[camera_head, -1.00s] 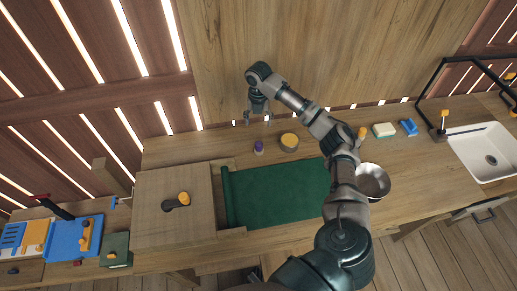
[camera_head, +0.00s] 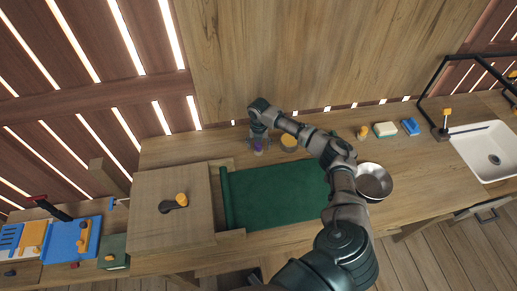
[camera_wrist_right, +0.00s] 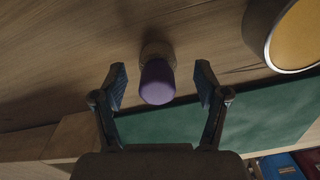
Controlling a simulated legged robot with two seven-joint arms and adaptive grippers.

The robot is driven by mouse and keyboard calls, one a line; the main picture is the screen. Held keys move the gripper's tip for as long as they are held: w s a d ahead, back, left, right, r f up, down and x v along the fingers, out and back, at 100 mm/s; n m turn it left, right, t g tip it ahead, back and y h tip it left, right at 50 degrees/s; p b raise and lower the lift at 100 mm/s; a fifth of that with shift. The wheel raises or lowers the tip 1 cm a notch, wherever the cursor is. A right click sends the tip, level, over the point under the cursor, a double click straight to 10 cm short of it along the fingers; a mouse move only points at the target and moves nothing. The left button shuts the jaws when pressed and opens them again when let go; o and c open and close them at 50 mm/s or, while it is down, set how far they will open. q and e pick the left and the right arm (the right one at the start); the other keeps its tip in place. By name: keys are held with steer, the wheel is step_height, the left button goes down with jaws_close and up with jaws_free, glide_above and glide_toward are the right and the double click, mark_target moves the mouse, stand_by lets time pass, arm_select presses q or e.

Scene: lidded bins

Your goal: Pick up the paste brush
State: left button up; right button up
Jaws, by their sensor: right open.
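A small upright item with a purple top (camera_head: 258,146) and a paler base, apparently the paste brush, stands on the wooden counter behind the green mat. In the right wrist view its rounded purple top (camera_wrist_right: 157,82) lies between the two fingers. My right gripper (camera_head: 259,142) is over it, pointing down. The right gripper is open, with a visible gap between each finger (camera_wrist_right: 160,86) and the purple top. The brush's bristles cannot be made out. My left gripper is not in view.
A round tin with a yellow top (camera_head: 289,141) stands close to the right of the purple item. The green mat (camera_head: 275,195) lies in front. A metal bowl (camera_head: 373,182) is at the right, and a wooden box (camera_head: 172,225) is at the left.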

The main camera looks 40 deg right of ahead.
steer(key=shift+d+f, duration=0.1)
steer(key=shift+f, duration=1)
steer(key=shift+a+r, duration=0.15)
steer(key=shift+a, duration=0.2)
steer(key=shift+c, duration=0.5)
steer(key=shift+a+r, duration=0.1)
steer(key=c, duration=1.1)
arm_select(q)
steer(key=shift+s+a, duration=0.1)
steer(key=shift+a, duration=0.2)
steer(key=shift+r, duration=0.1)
arm_select(e)
steer(key=shift+d, duration=0.25)
